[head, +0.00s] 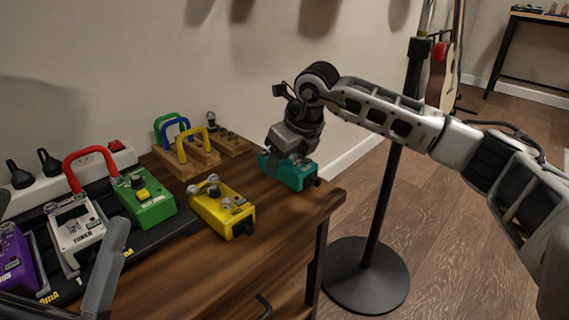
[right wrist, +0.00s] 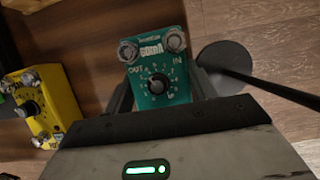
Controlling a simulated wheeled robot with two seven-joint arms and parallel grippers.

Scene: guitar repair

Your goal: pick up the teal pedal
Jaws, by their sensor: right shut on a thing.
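The teal pedal (head: 296,176) is at the right end of the wooden table (head: 190,262). In the right wrist view, the teal pedal (right wrist: 158,62) shows its knob and two metal footswitches. My right gripper (head: 290,158) comes down on it from above. Its two fingers lie along both sides of the pedal and are shut on it. I cannot tell whether the pedal's underside touches the table. Part of my left gripper (head: 106,268) shows at the lower left, and its jaw opening cannot be made out.
A yellow pedal (head: 222,207) stands left of the teal one. Green (head: 146,197), white (head: 76,232) and purple (head: 14,262) pedals sit on a black board, with a red cable (head: 88,157). Wooden blocks with coloured loops (head: 188,160) stand behind. A black stand (head: 368,276) is right of the table.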

